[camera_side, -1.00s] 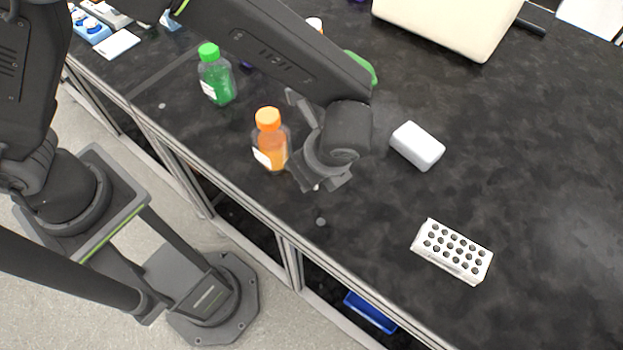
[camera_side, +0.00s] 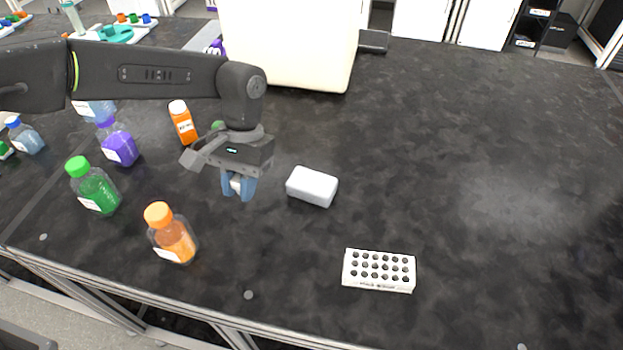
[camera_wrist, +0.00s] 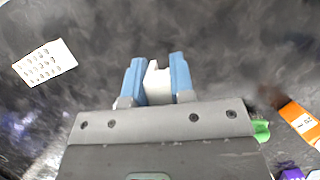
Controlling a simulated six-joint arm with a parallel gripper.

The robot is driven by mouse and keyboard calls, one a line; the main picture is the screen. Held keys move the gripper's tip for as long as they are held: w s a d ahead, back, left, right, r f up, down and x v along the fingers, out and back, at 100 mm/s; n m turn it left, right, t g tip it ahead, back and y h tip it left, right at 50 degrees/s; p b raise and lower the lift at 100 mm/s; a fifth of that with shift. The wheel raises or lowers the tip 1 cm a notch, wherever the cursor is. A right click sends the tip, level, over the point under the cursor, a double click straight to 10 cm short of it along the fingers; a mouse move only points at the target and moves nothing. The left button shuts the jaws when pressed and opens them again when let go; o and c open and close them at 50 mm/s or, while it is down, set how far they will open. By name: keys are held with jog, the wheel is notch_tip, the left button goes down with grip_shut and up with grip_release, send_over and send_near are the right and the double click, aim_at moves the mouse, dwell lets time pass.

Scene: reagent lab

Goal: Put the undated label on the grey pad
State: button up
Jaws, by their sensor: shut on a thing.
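My gripper (camera_side: 238,190) points down over the dark bench, between the orange-capped bottle and the white block. Its blue fingers are shut on a small white piece (camera_side: 237,184). The piece also shows between the fingertips in the wrist view (camera_wrist: 157,84). The fingers cover much of it, and I cannot tell whether it is the undated label. No writing on it is readable. I cannot make out a grey pad in either view.
A white block (camera_side: 312,186) lies close right of my gripper. A white rack with holes (camera_side: 379,270) is at the front right. An orange-capped bottle (camera_side: 171,236), a green bottle (camera_side: 94,188), a purple bottle (camera_side: 118,144) and an orange bottle (camera_side: 183,123) stand left. The right bench is clear.

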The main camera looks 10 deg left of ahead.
jog(key=w+a+r+n+t+h, duration=0.2)
jog(key=w+n+h, duration=0.2)
jog(key=w+n, duration=0.5)
jog(key=n+t, duration=0.3)
jog(key=n, duration=0.7)
send_over(307, 180)
jog(key=a, duration=0.1)
jog(key=shift+h, duration=0.4)
notch_tip(307, 180, down, 5)
jog(key=shift+a+r, duration=0.1)
jog(key=shift+a, duration=0.05)
jog(key=shift+f, duration=2.05)
jog(key=shift+f, duration=0.15)
jog(key=o, duration=0.9)
